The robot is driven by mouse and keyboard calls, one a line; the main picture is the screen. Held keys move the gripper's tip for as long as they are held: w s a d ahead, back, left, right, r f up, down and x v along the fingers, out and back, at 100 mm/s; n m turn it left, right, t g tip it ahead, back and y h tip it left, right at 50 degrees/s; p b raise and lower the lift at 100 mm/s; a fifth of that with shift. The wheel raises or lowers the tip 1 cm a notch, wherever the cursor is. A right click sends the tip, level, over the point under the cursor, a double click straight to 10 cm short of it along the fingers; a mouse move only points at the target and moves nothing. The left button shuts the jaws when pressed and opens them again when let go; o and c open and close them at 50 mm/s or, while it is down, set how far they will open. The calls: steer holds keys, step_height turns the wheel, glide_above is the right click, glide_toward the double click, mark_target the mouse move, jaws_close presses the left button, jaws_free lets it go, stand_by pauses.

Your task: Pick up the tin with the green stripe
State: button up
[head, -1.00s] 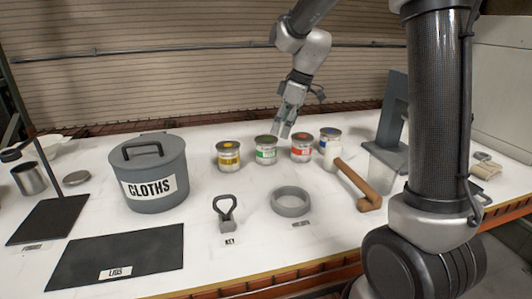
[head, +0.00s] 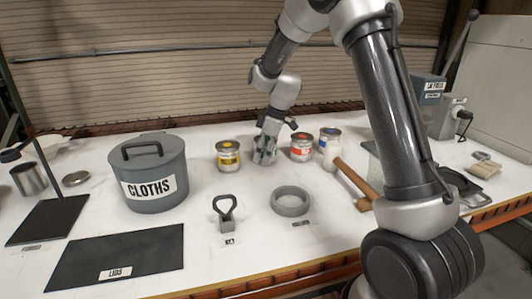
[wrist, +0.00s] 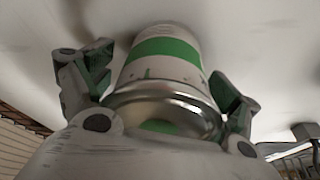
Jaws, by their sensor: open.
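The tin with the green stripe (wrist: 168,50) fills the middle of the wrist view, white with a green band and a shiny metal rim. My gripper (head: 264,152) is down at this tin, its fingers open, one on each side of it. In the wrist view a gap shows between the tin and the right finger; I cannot tell whether the left finger touches. In the head view my gripper hides most of this tin. The yellow-striped tin (head: 229,156) stands to its left, and the red-striped tin (head: 301,148) and blue-striped tin (head: 330,139) to its right.
A grey CLOTHS pot (head: 150,190) stands at left, with a dark LIDS mat (head: 120,255) in front. A grey ring (head: 290,201), a handled grey block (head: 227,214) and a wooden-handled tool (head: 358,183) lie in front of the tins. White table shows between them.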

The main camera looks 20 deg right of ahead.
steer(key=c, duration=1.1)
steer(key=shift+c, duration=0.2)
steer(key=shift+r, duration=0.2)
